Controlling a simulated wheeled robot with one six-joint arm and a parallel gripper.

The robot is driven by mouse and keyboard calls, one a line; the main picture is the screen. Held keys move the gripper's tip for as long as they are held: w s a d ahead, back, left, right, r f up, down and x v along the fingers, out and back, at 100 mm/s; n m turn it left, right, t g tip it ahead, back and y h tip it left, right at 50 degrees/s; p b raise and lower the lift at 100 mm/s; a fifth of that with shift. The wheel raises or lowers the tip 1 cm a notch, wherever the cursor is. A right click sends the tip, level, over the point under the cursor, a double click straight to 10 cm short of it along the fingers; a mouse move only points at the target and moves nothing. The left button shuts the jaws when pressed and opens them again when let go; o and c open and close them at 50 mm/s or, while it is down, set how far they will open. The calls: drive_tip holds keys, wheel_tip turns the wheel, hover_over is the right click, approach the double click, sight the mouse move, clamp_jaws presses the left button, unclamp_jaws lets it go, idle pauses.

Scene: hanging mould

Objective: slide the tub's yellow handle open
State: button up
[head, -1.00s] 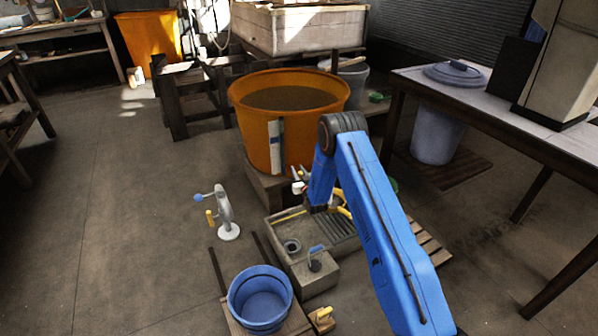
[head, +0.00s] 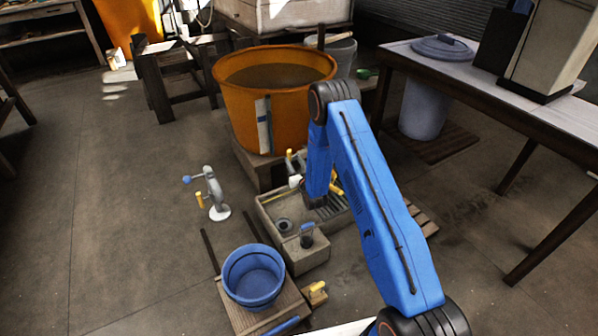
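The large orange tub (head: 235,100) stands on a wooden block in the head view, filled with dark liquid, with a pale strip down its front. A small yellow piece (head: 289,154) shows low at its front, just left of my arm; it may be the handle, but it is too small to tell. Another yellow part (head: 337,189) shows just right of my arm's lower end, partly hidden. My forearm hangs down in front of the tub's lower right side. My gripper (head: 314,203) is at its dark lower end, over the stone basin; its fingers cannot be made out.
The stone basin (head: 268,213) lies below the tub. A blue bucket (head: 253,277) stands on a wooden stand in front. A grey stand with yellow and blue knobs (head: 217,196) is at left. A table (head: 470,85) stands at right. The left floor is clear.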

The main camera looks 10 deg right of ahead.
drive_tip(key=s+d, duration=0.1)
drive_tip(key=s, duration=0.6)
